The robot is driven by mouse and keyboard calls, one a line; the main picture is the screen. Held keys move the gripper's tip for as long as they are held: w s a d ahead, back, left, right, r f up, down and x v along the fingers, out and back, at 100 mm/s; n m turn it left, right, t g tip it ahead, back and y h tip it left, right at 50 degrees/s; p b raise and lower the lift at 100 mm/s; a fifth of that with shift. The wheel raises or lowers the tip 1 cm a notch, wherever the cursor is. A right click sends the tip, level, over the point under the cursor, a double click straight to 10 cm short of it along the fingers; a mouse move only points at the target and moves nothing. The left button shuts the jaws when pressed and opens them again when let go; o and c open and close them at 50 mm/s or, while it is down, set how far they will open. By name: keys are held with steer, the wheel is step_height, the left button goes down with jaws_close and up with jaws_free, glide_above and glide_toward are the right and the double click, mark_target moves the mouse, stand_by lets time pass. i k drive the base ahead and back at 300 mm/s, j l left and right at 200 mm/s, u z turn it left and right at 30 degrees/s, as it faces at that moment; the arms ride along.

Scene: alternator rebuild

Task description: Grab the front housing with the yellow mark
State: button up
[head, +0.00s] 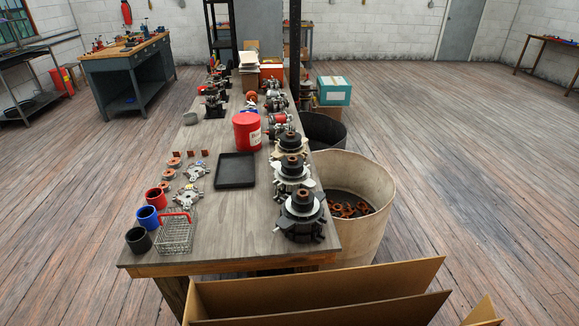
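Two silver, spoked parts that look like front housings lie flat on the left side of the long grey workbench (222,229). The nearer housing (187,199) is behind the wire basket, and the farther housing (195,172) is just beyond it. I cannot make out a clear yellow mark on either at this size. Several black and silver stacked assemblies stand along the right edge, including the nearest (302,218), a middle one (291,177) and a farther one (290,146). My gripper is not in view.
A wire basket with a red handle (175,234) and black, blue and red cups (148,218) fill the near left corner. A black tray (235,171) and red canister (246,131) are mid-bench. A bin (375,215) stands right; open cardboard (315,292) is in front. Right floor is clear.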

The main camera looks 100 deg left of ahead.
mark_target(191, 191)
steer(key=u, duration=2.15)
